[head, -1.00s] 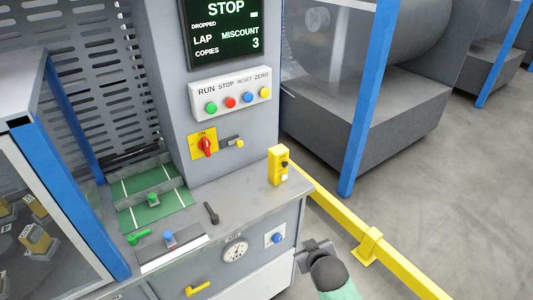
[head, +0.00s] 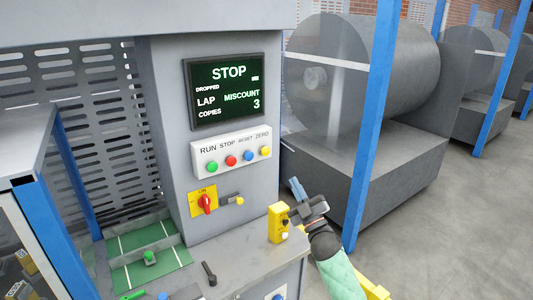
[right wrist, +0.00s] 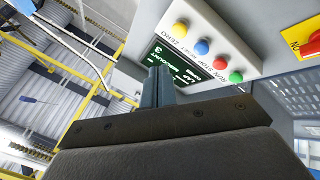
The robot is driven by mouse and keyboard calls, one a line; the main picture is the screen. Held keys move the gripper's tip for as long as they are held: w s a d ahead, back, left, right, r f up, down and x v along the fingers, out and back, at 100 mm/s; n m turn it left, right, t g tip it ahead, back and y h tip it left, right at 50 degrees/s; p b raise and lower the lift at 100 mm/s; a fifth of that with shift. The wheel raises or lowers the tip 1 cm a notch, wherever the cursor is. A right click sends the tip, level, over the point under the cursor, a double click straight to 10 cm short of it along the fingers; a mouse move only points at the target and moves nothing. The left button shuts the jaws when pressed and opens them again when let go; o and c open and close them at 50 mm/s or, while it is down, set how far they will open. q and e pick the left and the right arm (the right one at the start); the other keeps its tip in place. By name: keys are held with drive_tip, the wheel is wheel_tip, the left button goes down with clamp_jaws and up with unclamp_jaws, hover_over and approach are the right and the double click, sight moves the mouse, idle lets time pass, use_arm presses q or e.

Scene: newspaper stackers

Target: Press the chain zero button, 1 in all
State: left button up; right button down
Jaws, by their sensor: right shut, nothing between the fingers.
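The white button box (head: 232,147) on the grey column has green, red, blue and yellow buttons labelled RUN, STOP, RESET and ZERO. The yellow ZERO button (head: 265,151) is at its right end. It also shows in the right wrist view (right wrist: 181,29), where the box is upside down. My right gripper (head: 296,187) is shut and empty, below and to the right of the ZERO button, apart from it. Its shut fingers also show in the right wrist view (right wrist: 158,86). The screen (head: 225,91) above reads STOP, DROPPED LAP, MISCOUNT, COPIES 3. My left gripper is not in view.
A yellow pendant box (head: 278,222) stands on the counter (head: 240,255) just left of my right gripper. A red rotary switch (head: 205,203) on a yellow plate is below the buttons. A blue post (head: 372,120) stands to the right.

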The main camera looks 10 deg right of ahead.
sight(265, 151)
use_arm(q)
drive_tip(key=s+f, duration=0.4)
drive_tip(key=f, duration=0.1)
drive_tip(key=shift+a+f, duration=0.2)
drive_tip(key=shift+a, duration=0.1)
use_arm(e)
drive_tip(key=r+n+y, duration=0.1)
drive_tip(key=n+y, duration=0.1)
drive_tip(key=r+n+g+y, duration=0.1)
drive_tip(key=r+n+y, duration=0.1)
drive_tip(key=y, duration=0.1)
drive_tip(key=w+a+r+n+y, duration=0.1)
drive_tip(key=n+y, duration=0.1)
drive_tip(key=shift+r, duration=0.35)
drive_tip(key=shift+w+a, duration=0.1)
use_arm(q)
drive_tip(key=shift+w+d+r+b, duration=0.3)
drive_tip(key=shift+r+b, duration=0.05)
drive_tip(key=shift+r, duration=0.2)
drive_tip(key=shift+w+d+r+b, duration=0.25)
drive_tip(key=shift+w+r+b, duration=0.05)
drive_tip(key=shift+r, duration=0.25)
use_arm(e)
drive_tip(key=w+a, duration=0.3)
drive_tip(key=w, duration=0.5)
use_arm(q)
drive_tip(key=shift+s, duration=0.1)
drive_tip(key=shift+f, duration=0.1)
use_arm(e)
drive_tip(key=shift+w, duration=0.15)
